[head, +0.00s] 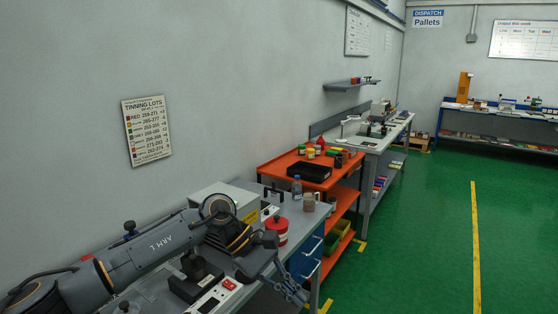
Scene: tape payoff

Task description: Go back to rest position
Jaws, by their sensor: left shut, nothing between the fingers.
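My left arm reaches in from the lower left over the grey bench (317,212). My left gripper (292,291) hangs at the bench's front edge, low in the picture, pointing down and to the right. Its fingers are shut and hold nothing. My right gripper is not in view.
A red canister (276,231), a bottle (297,188) and a brown jar (309,203) stand on the bench near my wrist. A device with a red switch (228,285) sits below my forearm. An orange cart (285,163) stands beyond. Green floor (425,240) at right is clear.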

